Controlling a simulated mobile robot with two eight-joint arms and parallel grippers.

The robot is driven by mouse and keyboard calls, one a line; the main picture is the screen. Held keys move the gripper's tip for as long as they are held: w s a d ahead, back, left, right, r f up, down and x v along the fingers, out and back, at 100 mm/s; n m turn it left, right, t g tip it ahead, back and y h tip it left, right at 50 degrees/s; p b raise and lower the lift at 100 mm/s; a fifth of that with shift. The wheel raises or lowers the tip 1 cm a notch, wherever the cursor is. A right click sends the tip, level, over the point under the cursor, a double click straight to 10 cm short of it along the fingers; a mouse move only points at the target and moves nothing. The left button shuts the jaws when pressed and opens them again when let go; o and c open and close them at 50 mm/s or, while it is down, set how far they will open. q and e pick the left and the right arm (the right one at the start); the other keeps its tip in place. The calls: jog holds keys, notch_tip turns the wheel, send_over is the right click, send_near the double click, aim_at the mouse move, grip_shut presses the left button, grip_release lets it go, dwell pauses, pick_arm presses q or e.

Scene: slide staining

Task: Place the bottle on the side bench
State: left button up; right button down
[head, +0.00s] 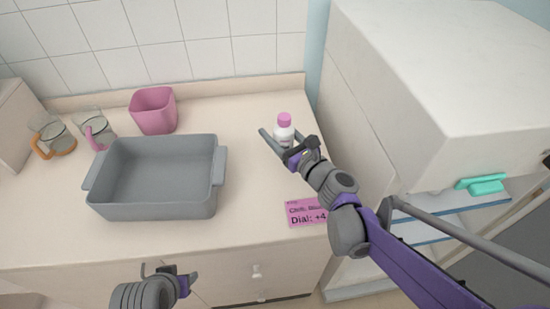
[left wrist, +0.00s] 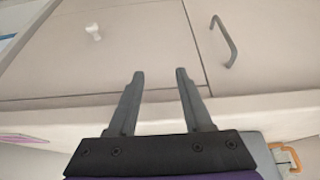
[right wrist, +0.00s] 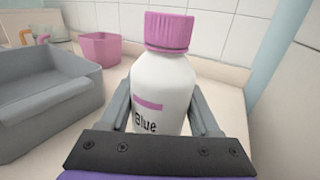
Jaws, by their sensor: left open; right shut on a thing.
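The white bottle (head: 283,131) with a pink cap stands upright at the right part of the bench (head: 250,112). In the right wrist view the bottle (right wrist: 162,85) shows a pink stripe and the word "Blue". My right gripper (head: 276,141) is shut on the bottle, with one finger on each side of its body. I cannot tell whether its base touches the bench top. My left gripper (head: 170,272) is open and empty in front of the bench; in the left wrist view its fingers (left wrist: 160,90) are spread before the cabinet doors.
A grey tub (head: 152,207) stands on the left half of the bench, with a pink container (head: 153,110) and two glass jugs (head: 95,129) behind it. A pink card reading "Dial: +4" (head: 305,213) lies near the front edge. A tall white cabinet (head: 440,70) borders the right.

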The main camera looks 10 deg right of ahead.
notch_tip(320, 180, down, 4)
jog(key=shift+s+d+b, duration=0.1)
jog(key=shift+s+b, duration=0.05)
jog(key=shift+b, duration=0.2)
jog(key=shift+f+b, duration=0.4)
jog(key=shift+f, duration=1.7)
jog(key=shift+f, duration=0.1)
jog(key=shift+f, duration=0.15)
jog(key=shift+c, duration=0.6)
grip_release()
jog(key=shift+r, duration=0.2)
jog(key=shift+s+d+r, duration=0.1)
jog(key=shift+s, duration=0.05)
jog(key=v, duration=1.1)
jog(key=shift+s, duration=0.25)
